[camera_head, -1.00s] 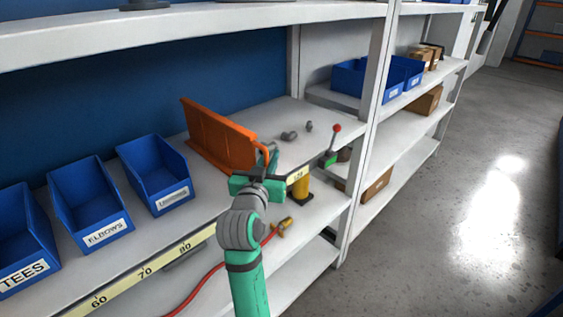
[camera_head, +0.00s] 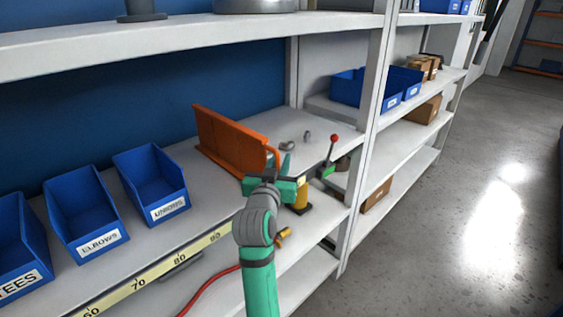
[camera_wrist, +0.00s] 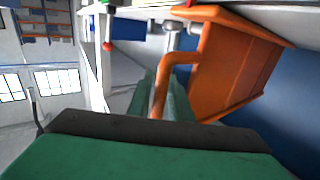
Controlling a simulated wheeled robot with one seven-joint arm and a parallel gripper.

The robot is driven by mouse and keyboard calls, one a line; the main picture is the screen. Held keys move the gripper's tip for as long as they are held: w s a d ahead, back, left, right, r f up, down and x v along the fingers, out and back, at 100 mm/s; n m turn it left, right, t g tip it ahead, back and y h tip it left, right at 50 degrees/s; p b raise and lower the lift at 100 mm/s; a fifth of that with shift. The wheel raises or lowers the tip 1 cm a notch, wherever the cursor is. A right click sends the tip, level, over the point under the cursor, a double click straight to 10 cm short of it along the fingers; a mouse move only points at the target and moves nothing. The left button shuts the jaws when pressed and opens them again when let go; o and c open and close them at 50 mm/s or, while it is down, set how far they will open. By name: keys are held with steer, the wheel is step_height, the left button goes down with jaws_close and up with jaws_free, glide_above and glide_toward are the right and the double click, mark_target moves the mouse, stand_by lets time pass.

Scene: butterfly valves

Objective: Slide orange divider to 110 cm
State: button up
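The orange divider (camera_head: 225,140) stands upright across the middle shelf, right of the blue bins. Its bent handle (camera_wrist: 166,88) reaches toward the shelf front. My gripper (camera_head: 285,165) is at that front end. In the wrist view my green fingers (camera_wrist: 162,98) lie on both sides of the handle and look shut on it. The yellow scale strip (camera_head: 150,275) runs along the shelf edge, with 60, 70 and 80 readable. My arm and gripper hide the part of the scale nearest the divider, so its reading cannot be told.
Small grey fittings (camera_head: 286,145) lie right of the divider. A red-knobbed lever (camera_head: 334,139) stands near the shelf's right end, before the post (camera_head: 368,120). Blue bins, including UNIONS (camera_head: 165,208), fill the left. A yellow object (camera_head: 300,197) is below the shelf edge.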

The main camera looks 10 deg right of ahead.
steer(key=shift+s, duration=0.1)
steer(key=v, duration=1)
steer(key=shift+s+a, duration=0.2)
steer(key=shift+s, duration=0.05)
steer(key=shift+f, duration=0.1)
steer(key=s+a+f+n+y, duration=0.25)
steer(key=s+f, duration=0.55)
steer(key=f, duration=0.5)
steer(key=s+a+f+n+y, duration=0.2)
steer(key=s+a+f, duration=0.2)
steer(key=s+f, duration=0.7)
steer(key=s+a+f+y, duration=0.1)
steer(key=s+f, duration=0.3)
steer(key=s, duration=0.9)
steer(key=s+a+f+g+y, duration=0.1)
steer(key=s+f, duration=0.3)
steer(key=s, duration=1)
